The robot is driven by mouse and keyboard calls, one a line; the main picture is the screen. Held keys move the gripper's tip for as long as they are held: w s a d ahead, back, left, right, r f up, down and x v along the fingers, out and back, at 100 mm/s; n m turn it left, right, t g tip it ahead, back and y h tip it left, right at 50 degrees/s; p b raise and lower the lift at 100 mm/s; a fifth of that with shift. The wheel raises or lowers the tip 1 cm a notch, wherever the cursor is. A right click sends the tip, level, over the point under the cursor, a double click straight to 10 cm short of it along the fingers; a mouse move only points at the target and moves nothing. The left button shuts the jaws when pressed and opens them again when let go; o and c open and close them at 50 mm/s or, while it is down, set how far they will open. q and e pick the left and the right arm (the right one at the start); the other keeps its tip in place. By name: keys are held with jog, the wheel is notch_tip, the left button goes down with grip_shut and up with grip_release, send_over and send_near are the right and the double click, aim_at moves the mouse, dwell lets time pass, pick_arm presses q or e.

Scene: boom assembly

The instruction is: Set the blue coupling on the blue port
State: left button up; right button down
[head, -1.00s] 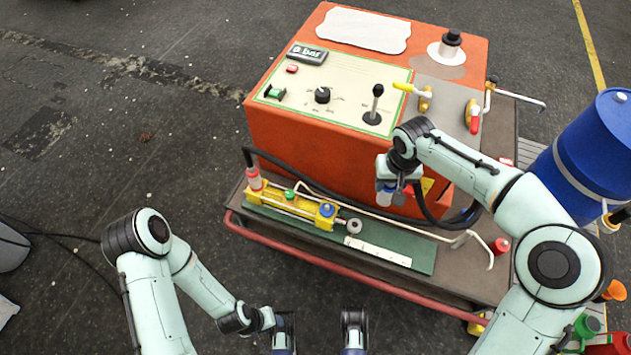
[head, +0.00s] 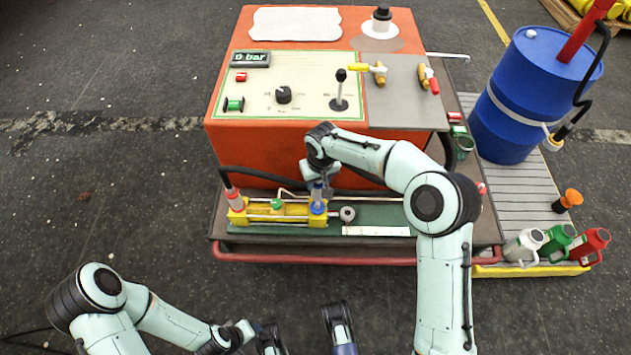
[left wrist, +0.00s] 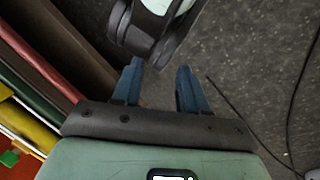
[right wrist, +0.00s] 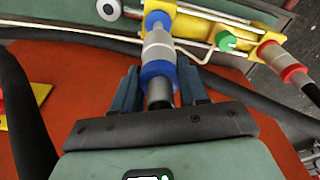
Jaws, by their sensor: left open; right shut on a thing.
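The blue coupling (right wrist: 158,75), a grey sleeve with blue rings and a dark hose end, is held by my right gripper (right wrist: 158,80), which is shut on it. It points at the blue port (right wrist: 158,20) on the yellow cylinder block (right wrist: 195,25), in line with it. Its front end meets or nearly meets the port; I cannot tell whether it is seated. In the head view the coupling (head: 318,191) stands upright right over the blue port (head: 318,208). My left gripper (left wrist: 160,70) is open and empty, away from the bench.
A red hose coupling (head: 235,199) sits at the block's left end, beside a green cap (head: 277,204). The orange power unit (head: 300,150) stands close behind. Black hoses run along its front. A blue drum (head: 535,95) and several jugs (head: 560,243) are at the right.

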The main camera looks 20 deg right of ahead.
aim_at(318, 190)
jog(key=shift+w+a+f, duration=0.1)
jog(key=shift+w+f, duration=0.05)
jog(key=shift+f, duration=0.3)
notch_tip(318, 190, down, 4)
jog(key=b, duration=0.3)
jog(key=shift+f, duration=0.2)
pick_arm(q)
jog(key=w+a+f+t, duration=0.1)
jog(key=w+a+f, duration=0.1)
jog(key=w, duration=0.3)
jog(key=shift+a+f+t+y, duration=0.3)
jog(key=shift+f+y, duration=0.1)
jog(key=shift+f, duration=0.35)
pick_arm(e)
jog(key=shift+f, duration=0.35)
pick_arm(q)
jog(key=shift+w+f+b, duration=0.1)
jog(key=shift+f+b, duration=0.4)
pick_arm(e)
jog(key=shift+f, duration=0.65)
jog(key=c, duration=0.9)
grip_release()
jog(key=shift+o, duration=0.2)
pick_arm(q)
jog(key=shift+a, duration=0.1)
